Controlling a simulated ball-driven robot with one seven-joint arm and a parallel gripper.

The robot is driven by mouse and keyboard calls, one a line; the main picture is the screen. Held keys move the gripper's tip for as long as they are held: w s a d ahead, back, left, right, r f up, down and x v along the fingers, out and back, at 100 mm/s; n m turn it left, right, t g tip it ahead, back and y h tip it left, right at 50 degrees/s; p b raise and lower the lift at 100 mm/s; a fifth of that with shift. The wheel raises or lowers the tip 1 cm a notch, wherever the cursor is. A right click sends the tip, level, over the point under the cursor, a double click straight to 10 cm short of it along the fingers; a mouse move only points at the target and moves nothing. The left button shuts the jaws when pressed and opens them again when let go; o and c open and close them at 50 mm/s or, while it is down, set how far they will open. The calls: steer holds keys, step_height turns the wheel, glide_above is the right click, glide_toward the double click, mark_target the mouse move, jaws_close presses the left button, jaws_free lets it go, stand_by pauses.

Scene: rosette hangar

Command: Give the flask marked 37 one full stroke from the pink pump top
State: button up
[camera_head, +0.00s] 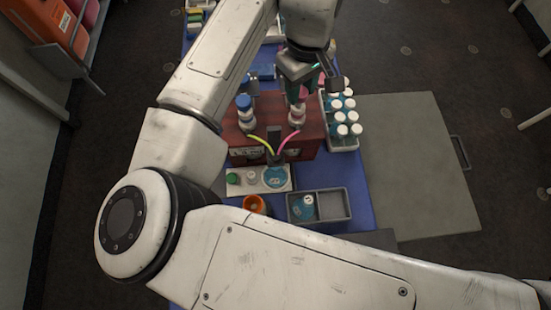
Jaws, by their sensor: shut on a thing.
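The pink pump top (302,92) sits on a white pump neck on the right of the dark red pump box (312,135). My gripper (299,86) comes down from above at the pink top and is shut on it; the arm partly hides the contact. A pink spout (289,141) curves down from this pump towards the middle front. A flask with blue contents (275,177) stands on the white stand (240,188), close to the spout ends. Its marking is too small to read.
A blue pump top (244,102) with a yellow spout (261,143) is on the left. White-capped bottles (349,104) fill a rack at right. A grey two-part tray (334,206) holds a bottle (304,206) on its left. An orange cup (254,203) stands left of it.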

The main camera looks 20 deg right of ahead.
steer(key=shift+r, duration=0.3)
steer(key=shift+f, duration=1)
stand_by(0.4)
steer(key=o, duration=0.8)
steer(key=shift+r+p, duration=2.95)
steer(key=shift+r, duration=0.6)
